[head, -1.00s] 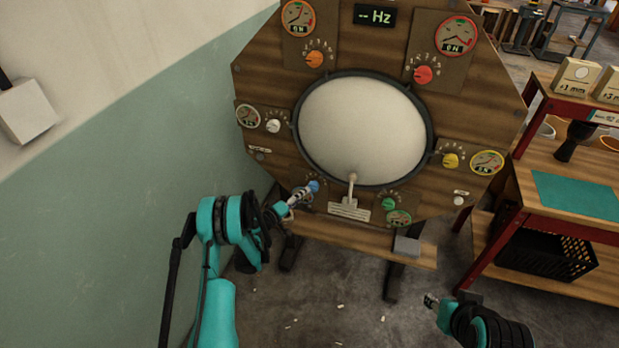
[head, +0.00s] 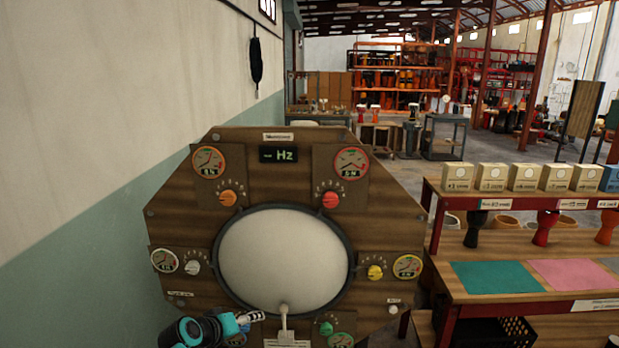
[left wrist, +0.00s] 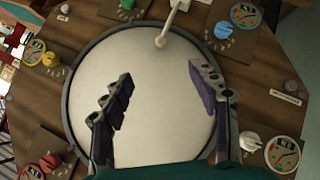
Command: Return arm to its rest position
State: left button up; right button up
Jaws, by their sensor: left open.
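My left gripper (head: 250,317) is in front of the lower left part of an eight-sided wooden panel (head: 175,230). The panel has a round pale drum skin (head: 283,260) in a dark ring. In the left wrist view the two fingers of my left gripper (left wrist: 160,95) stand wide apart and empty, with the skin (left wrist: 150,60) behind them. A pale lever (head: 284,318) stands at the skin's lower edge, and it also shows in the left wrist view (left wrist: 172,22). My left arm hides part of the lower left panel. My right gripper is not in view.
Orange (head: 228,198), red (head: 330,200), white (head: 191,267), yellow (head: 375,272) and green (head: 326,328) knobs surround the skin, with dials. A wall (head: 90,150) stands close on the left. A red-framed bench (head: 450,300) with boxes and goblet drums is on the right.

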pick_arm(q)
jog(key=s+r+m+g+y, duration=0.1)
jog(key=s+m+g+y, duration=0.1)
jog(key=s, duration=2.6)
jog(key=shift+s+a+m+g+y, duration=0.35)
jog(key=shift+m+y, duration=0.25)
jog(key=shift+y, duration=0.6)
